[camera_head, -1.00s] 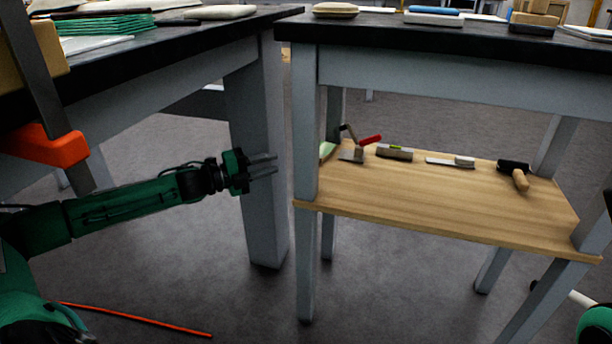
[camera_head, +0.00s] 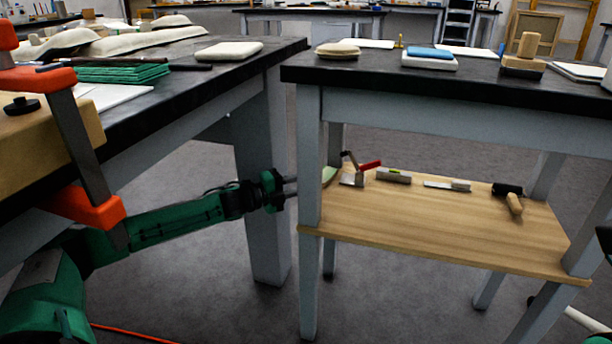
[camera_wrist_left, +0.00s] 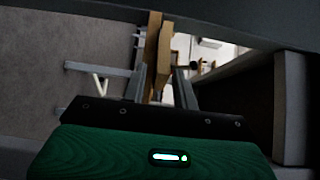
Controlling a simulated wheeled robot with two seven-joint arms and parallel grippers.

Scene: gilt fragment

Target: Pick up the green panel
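A ribbed green stack of sheets (camera_head: 122,71) lies on the left table. A pale green piece (camera_head: 329,174) shows at the left end of the wooden shelf, mostly hidden behind a table leg; I cannot tell which of these is the green panel. My left gripper (camera_head: 291,187) is beside that leg, pointing right towards the shelf end. In the left wrist view its two fingers (camera_wrist_left: 162,88) are apart with nothing clearly held; a tan edge shows beyond them. My right gripper is not in view.
The wooden shelf (camera_head: 430,232) holds a red-handled tool (camera_head: 369,165), a level-like block (camera_head: 393,175), a flat tool (camera_head: 446,184) and a black-headed mallet (camera_head: 509,195). Table leg (camera_head: 309,240) stands close to my left gripper. An orange clamp (camera_head: 95,208) grips the left table's edge.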

